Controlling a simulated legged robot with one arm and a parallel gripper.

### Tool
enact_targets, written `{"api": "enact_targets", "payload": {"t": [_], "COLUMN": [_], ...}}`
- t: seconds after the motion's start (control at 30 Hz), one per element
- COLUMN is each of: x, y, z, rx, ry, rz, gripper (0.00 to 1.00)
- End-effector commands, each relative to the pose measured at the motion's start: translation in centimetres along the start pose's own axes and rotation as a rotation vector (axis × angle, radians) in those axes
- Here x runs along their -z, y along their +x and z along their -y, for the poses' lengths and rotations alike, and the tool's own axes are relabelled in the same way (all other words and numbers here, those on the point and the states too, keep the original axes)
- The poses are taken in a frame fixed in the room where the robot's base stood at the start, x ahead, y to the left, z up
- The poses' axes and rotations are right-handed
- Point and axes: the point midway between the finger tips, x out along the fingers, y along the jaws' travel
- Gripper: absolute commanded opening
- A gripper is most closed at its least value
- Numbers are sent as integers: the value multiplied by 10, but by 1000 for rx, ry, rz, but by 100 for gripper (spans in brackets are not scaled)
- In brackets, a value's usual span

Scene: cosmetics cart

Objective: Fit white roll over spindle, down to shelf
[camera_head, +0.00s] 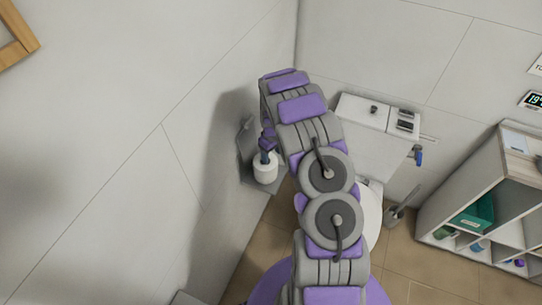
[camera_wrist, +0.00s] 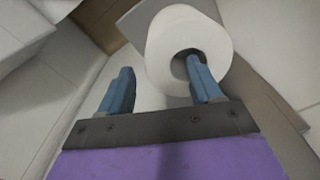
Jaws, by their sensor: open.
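The white roll (camera_head: 265,172) stands upright at the grey wall shelf (camera_head: 247,178), left of the toilet. In the wrist view the white roll (camera_wrist: 163,42) shows its end face and dark core hole. My gripper (camera_head: 266,150) is just above the roll; in the wrist view my gripper (camera_wrist: 160,68) has its blue fingers apart. The right finger overlaps the core hole and seems to reach into it; the left finger is outside the roll's wall. I cannot make out the spindle or tell whether the roll is around it.
A white toilet (camera_head: 368,205) with its cistern (camera_head: 362,124) stands right of the arm. A toilet brush (camera_head: 396,212) is beside it. A white shelving unit (camera_head: 478,200) is at the far right. The tiled wall is close on the left.

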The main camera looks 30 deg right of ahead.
Motion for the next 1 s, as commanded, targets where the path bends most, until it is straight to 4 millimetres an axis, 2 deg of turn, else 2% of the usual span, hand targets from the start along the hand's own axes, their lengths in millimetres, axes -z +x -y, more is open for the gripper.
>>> {"api": "enact_targets", "payload": {"t": [0.3, 0.6, 0.77, 1.0], "x": [1, 2, 1, 1], "y": [-71, -132, -145, -145], "z": [0, -2, -1, -1], "rx": [-1, -1, 1, 3], "ry": [0, 0, 0, 0], "rz": [-3, -3, 0, 2], "gripper": [64, 64, 64, 64]}}
